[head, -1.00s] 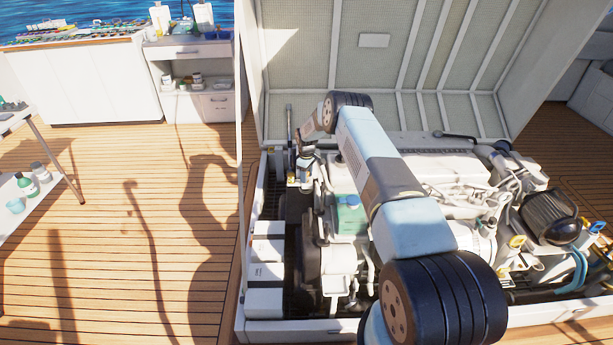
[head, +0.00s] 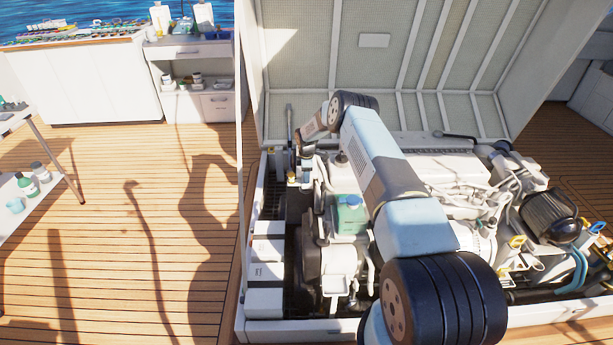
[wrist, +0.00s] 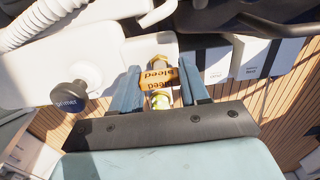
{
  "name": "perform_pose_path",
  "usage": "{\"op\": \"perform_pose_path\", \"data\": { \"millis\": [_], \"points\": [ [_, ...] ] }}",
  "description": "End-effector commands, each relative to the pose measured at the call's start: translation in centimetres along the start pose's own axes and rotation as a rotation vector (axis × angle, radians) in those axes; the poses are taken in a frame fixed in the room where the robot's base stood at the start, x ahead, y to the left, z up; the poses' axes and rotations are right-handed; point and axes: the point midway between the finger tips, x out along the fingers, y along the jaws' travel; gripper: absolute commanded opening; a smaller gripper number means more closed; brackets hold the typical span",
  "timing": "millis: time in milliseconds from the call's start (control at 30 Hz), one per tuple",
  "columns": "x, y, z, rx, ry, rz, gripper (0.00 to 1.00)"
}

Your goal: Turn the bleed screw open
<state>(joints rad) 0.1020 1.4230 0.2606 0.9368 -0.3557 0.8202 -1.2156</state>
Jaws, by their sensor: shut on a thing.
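The bleed screw (wrist: 160,102) is a small yellowish, brass-coloured fitting in the middle of the wrist view.
A black knob marked "primer" (wrist: 70,97) stands left of my gripper in the wrist view. White labelled boxes (wrist: 215,60) are at the right, and a ribbed white hose (wrist: 40,20) is at the upper left. The raised hatch lid (head: 375,75) stands behind the engine.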

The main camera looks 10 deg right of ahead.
Motion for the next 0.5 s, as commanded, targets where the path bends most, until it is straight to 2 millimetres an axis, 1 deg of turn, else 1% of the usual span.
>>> {"op": "perform_pose_path", "data": {
  "millis": [367, 400, 500],
  "points": [
    [-0.15, 0.2, 0.16, -0.004, -0.001, 0.005, 0.14],
    [-0.15, 0.21, 0.16, -0.004, -0.001, 0.005, 0.48],
    [-0.12, 0.17, 0.13, -0.004, -0.001, 0.004, 0.57]
  ]
}}
